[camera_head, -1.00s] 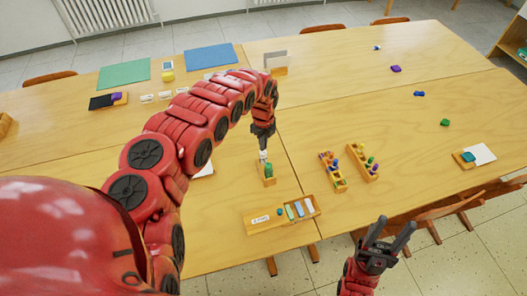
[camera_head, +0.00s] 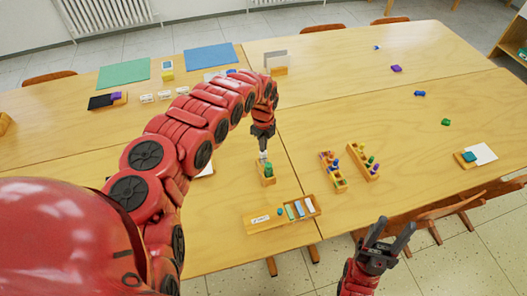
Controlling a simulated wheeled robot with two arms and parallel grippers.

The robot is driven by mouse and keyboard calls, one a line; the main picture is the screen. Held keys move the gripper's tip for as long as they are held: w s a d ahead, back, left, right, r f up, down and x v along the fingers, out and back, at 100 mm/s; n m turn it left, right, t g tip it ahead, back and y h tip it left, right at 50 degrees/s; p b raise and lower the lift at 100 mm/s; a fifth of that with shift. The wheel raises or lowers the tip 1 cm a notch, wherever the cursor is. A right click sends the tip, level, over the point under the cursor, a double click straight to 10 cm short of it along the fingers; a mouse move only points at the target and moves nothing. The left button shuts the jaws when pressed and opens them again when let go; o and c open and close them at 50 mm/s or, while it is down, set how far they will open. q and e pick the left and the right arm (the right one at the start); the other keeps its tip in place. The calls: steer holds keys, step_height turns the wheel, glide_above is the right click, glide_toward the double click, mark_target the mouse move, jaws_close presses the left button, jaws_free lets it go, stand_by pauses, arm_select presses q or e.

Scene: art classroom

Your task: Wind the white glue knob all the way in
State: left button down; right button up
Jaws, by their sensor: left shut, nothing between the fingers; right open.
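A small wooden block (camera_head: 269,182) stands on the near table with a green piece (camera_head: 268,170) upright in it. A small white part (camera_head: 263,155) shows just above the green piece, right under my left gripper (camera_head: 263,153). I cannot tell whether this white part is the glue knob or a fingertip. My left gripper points down over the block from the arm arching in from the left; it is shut and holds nothing. Whether it touches the piece is too small to tell. My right gripper (camera_head: 397,225) is open and empty, off the table's front edge.
Two wooden racks with colored pegs (camera_head: 333,172) (camera_head: 364,162) stand right of the block. A wooden tray (camera_head: 266,222) with colored strips lies in front. A card stand (camera_head: 279,64) is behind. The table right of the racks is mostly clear.

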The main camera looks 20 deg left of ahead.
arm_select(q)
steer(key=shift+f, duration=0.45)
steer(key=shift+r, duration=0.15)
steer(key=shift+r, duration=0.45)
jaws_free()
stand_by(0.5)
stand_by(0.5)
